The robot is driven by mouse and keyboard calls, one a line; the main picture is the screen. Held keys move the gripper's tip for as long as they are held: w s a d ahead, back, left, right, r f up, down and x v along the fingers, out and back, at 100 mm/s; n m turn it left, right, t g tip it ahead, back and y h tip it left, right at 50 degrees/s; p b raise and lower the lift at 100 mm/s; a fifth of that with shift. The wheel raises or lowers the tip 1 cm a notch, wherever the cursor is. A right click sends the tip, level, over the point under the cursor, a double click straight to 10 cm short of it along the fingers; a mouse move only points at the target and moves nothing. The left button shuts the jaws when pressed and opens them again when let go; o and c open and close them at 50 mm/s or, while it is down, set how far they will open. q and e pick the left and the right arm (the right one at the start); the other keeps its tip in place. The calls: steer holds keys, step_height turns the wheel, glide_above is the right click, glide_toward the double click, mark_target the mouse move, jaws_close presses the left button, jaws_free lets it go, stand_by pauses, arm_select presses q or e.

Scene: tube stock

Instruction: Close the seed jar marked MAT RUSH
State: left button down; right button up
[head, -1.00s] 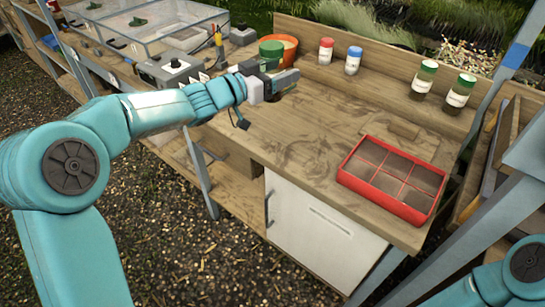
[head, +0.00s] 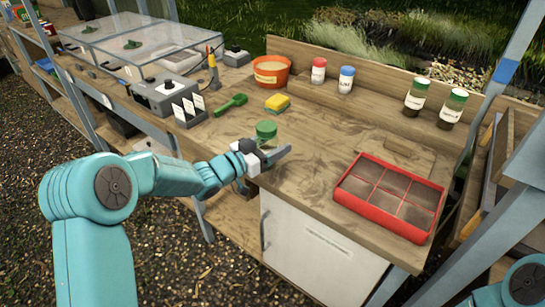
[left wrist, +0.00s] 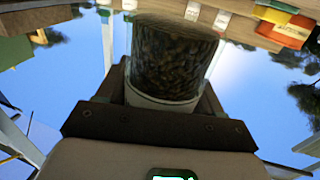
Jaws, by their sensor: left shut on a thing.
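My left gripper (head: 272,156) is shut on a jar with a green top (head: 266,130) and holds it near the front edge of the bench. In the left wrist view the jar (left wrist: 172,55) is glass, full of dark brown seeds, with a white band between the fingers. I cannot read any name on it or tell how tightly its top sits. Two more green-topped jars (head: 416,96) (head: 452,108) with white labels stand at the back right. A red-topped jar (head: 318,74) and a blue-topped jar (head: 346,80) stand at the back. My right gripper is out of view.
A red divided tray (head: 340,197) lies at the front right. An orange pot (head: 271,72), a yellow sponge (head: 277,103) and a green scoop (head: 231,104) lie behind the gripper. A grey control box (head: 166,97) stands left. The middle of the bench (head: 325,140) is clear.

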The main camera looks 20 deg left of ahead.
arm_select(q)
steer(key=shift+r, duration=0.1)
step_height(320, 180, down, 4)
steer(key=shift+f, duration=0.2)
stand_by(0.3)
steer(key=shift+s, duration=0.1)
steer(key=shift+f+b, duration=0.2)
steer(key=shift+b, duration=0.15)
steer(key=shift+c, duration=0.8)
jaws_free()
steer(key=shift+r, duration=0.2)
